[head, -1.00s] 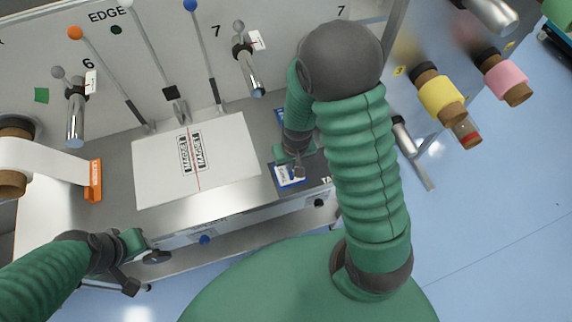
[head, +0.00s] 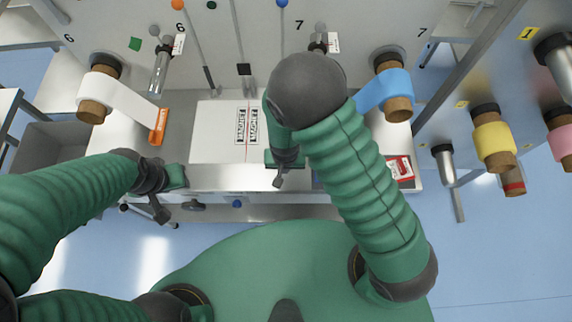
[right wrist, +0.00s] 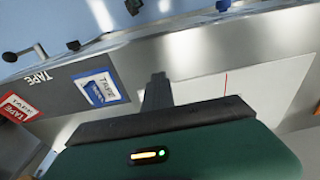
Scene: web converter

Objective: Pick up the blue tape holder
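My right gripper (head: 282,173) hangs near the shelf's front edge, at the right end of the white board. In the right wrist view, its dark finger (right wrist: 158,92) shows to the right of the blue holder, apart from it, with nothing seen held. My left gripper (head: 168,198) is in front of the shelf at left, away from the holder. Neither gripper's opening can be made out.
A red tape holder (head: 400,168) lies at the shelf's right end. A white board (head: 212,125) and an orange piece (head: 158,126) lie on the shelf. White (head: 120,97), blue (head: 380,92) and yellow (head: 492,138) rolls stick out above or beside it.

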